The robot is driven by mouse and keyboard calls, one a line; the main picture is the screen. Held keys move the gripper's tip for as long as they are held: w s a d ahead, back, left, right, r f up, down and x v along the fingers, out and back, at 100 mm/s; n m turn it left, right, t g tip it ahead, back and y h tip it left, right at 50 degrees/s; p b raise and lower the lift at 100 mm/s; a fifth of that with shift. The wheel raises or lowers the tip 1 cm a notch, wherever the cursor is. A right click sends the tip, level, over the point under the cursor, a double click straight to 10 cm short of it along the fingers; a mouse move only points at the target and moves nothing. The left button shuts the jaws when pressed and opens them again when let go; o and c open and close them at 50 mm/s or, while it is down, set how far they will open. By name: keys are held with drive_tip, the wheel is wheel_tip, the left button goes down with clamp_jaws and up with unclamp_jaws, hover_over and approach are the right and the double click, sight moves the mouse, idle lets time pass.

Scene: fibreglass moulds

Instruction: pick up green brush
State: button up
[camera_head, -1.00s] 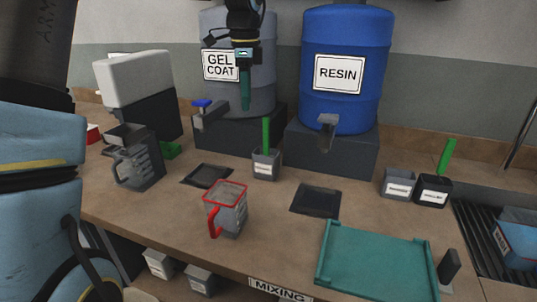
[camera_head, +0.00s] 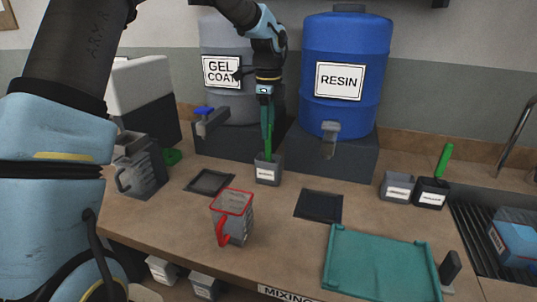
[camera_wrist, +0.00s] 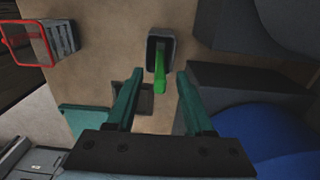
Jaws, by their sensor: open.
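A green brush (camera_head: 268,150) stands upright in a small grey labelled cup (camera_head: 268,174) in front of the drums; only its handle shows. In the wrist view the brush handle (camera_wrist: 159,70) rises from the cup (camera_wrist: 151,50) toward the camera, its lower end hidden in the cup. My gripper (camera_head: 267,132) points down directly above the cup, its teal fingers overlapping the handle's top in the head view. In the wrist view my gripper (camera_wrist: 160,79) is open, with one finger on each side of the handle and visible gaps. A second green handle (camera_head: 444,160) stands in a dark cup at the right.
The gel coat drum (camera_head: 226,50) and blue resin drum (camera_head: 343,60) stand behind, with taps jutting forward. A red-rimmed jug (camera_head: 233,220), dark trays (camera_head: 318,205) and a teal tray (camera_head: 380,262) lie in front. A grey cup (camera_head: 397,187) is at the right.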

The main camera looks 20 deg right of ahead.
drive_tip(key=shift+f, duration=0.85)
drive_tip(key=shift+c, duration=0.2)
clamp_jaws()
